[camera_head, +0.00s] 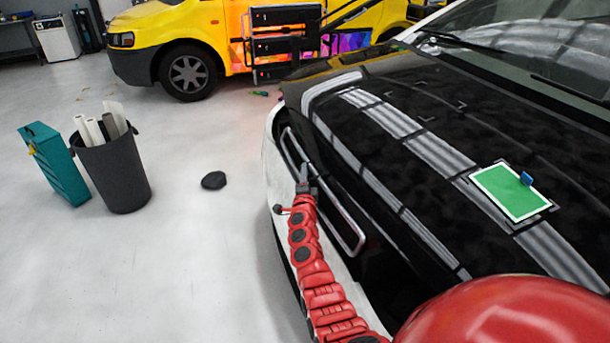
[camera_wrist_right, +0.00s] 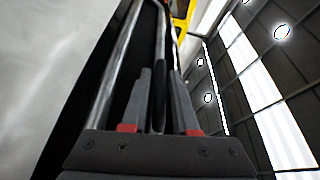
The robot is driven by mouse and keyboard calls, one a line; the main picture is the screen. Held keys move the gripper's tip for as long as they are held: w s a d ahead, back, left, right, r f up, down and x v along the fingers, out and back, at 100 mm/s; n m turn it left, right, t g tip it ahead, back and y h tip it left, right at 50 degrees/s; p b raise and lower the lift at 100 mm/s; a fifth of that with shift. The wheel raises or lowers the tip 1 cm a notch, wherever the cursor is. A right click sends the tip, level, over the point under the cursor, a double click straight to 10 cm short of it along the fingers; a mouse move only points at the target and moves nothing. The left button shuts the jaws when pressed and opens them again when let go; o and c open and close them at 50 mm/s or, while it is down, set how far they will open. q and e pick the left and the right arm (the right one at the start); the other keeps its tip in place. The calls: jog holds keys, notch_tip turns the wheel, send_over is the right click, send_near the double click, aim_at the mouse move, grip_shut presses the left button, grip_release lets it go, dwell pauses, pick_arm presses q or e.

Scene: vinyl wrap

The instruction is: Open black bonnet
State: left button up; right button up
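The black bonnet (camera_head: 440,150) with grey stripes lies over the front of the white car on the right of the head view. It looks down, or nearly so. A green card (camera_head: 510,191) with a small blue block lies on it. My right gripper (camera_head: 304,178) is at the car's front, beside the bonnet's front edge and the metal grille trim (camera_head: 345,220). In the right wrist view its two fingers (camera_wrist_right: 159,100) stand apart, with a dark strip between them. Whether they touch it is unclear. My left gripper is not in view.
A dark bin with rolls (camera_head: 113,175) and a teal box (camera_head: 52,165) stand at the left. A small black object (camera_head: 214,180) lies on the floor. A yellow van (camera_head: 190,40) is behind. The floor left of the car is mostly clear.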

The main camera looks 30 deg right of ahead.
grip_shut()
dwell(1.1)
